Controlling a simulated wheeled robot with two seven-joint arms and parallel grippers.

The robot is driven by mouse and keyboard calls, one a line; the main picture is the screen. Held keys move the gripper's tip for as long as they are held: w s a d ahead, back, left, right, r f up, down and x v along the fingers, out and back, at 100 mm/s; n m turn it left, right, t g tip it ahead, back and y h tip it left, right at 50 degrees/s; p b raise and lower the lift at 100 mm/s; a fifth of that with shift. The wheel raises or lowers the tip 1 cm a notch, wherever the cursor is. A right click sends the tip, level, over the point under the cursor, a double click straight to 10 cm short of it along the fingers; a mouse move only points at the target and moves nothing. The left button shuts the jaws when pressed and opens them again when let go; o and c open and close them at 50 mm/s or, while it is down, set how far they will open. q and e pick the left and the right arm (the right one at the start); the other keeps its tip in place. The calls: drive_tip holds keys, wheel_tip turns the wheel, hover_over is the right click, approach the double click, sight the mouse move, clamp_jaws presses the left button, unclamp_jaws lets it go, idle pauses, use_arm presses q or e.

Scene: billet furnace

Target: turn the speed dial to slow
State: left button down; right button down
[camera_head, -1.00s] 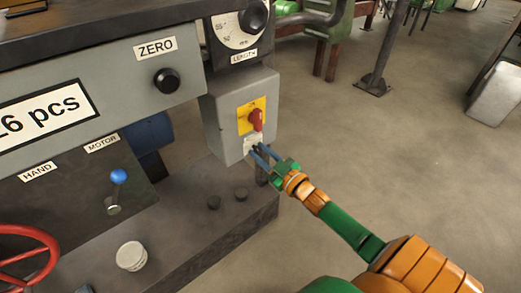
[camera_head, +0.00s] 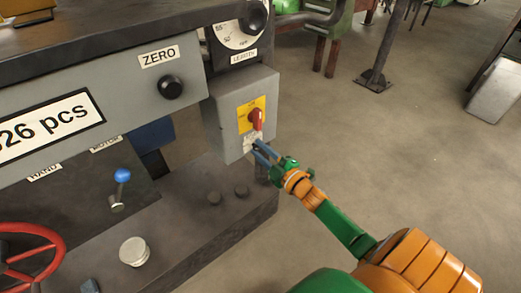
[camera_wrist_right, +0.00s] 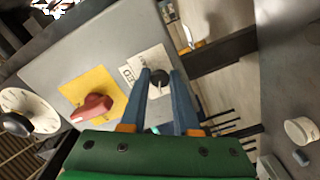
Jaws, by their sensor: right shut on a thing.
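The speed dial (camera_wrist_right: 158,82) is a small black knob on a white label (camera_wrist_right: 143,70), seen between my fingers in the right wrist view. In the head view my fingers hide the knob, and only part of its label (camera_head: 251,143) shows on the grey box (camera_head: 232,108). My right gripper (camera_head: 262,152) reaches the box's lower front from the right. In the wrist view its blue fingers (camera_wrist_right: 160,76) stand on either side of the knob, shut on it. The dial's setting is too small to read. My left gripper is out of view.
A red switch (camera_head: 256,119) on a yellow plate sits just above the dial. The length dial (camera_head: 256,16) is higher up, and a black ZERO knob (camera_head: 170,86) is to the left. A dark ledge (camera_head: 222,220) lies below.

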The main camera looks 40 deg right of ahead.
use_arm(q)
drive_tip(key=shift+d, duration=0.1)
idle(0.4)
use_arm(e)
drive_tip(key=c, duration=0.7)
unclamp_jaws()
drive_tip(key=shift+o, duration=0.2)
use_arm(q)
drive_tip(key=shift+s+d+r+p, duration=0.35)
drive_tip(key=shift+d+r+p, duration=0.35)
drive_tip(key=shift+p, duration=0.1)
use_arm(e)
drive_tip(key=s, duration=0.7)
drive_tip(key=shift+d, duration=0.3)
